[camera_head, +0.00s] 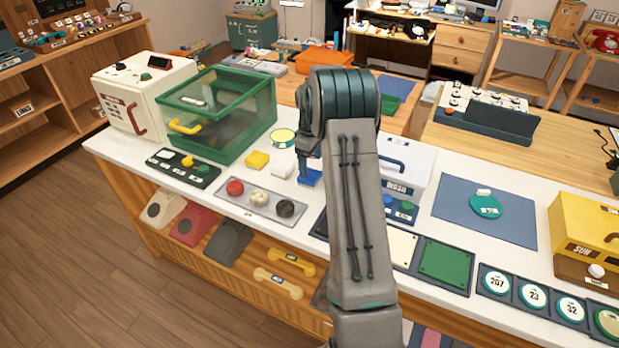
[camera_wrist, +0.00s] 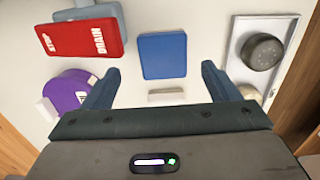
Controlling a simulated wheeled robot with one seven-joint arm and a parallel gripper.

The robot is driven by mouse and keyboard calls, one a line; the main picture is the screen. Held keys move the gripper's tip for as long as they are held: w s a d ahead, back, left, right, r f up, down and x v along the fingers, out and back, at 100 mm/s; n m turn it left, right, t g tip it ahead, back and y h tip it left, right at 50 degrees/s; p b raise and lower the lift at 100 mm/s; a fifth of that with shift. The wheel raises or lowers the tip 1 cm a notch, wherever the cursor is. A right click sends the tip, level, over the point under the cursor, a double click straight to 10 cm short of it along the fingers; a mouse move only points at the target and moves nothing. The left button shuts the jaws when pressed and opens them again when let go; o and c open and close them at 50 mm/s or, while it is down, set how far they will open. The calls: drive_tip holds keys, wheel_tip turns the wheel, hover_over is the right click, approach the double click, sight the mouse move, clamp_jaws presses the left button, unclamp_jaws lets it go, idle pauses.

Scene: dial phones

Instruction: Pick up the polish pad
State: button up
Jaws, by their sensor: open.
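No label reads "polish pad" in either view. A blue rectangular pad (camera_wrist: 163,55) lies flat on the white counter; its blue edge also shows in the head view (camera_head: 311,178), partly hidden by my arm. My gripper (camera_wrist: 160,70) is open and empty, with one finger on each side of the pad's near end. I cannot tell how high the fingers are above it. A small white piece (camera_wrist: 166,95) sits between the fingers, nearer the palm.
A grey tray (camera_head: 247,209) holds red, cream and dark round pieces near the counter's front. A green clear-walled box (camera_head: 226,112) stands behind left.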

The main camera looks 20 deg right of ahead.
sight(310, 174)
drive_tip(key=f, duration=0.2)
drive_tip(key=f+p, duration=0.1)
drive_tip(key=f, duration=0.2)
drive_tip(key=shift+s+a+f, duration=0.1)
drive_tip(key=shift+a+f, duration=0.1)
drive_tip(key=shift+f, duration=0.1)
drive_tip(key=c, duration=1.1)
wheel_tip(310, 174, up, 10)
drive_tip(key=shift+r+b, duration=0.1)
drive_tip(key=shift+b, duration=0.5)
drive_tip(key=shift+o, duration=0.7)
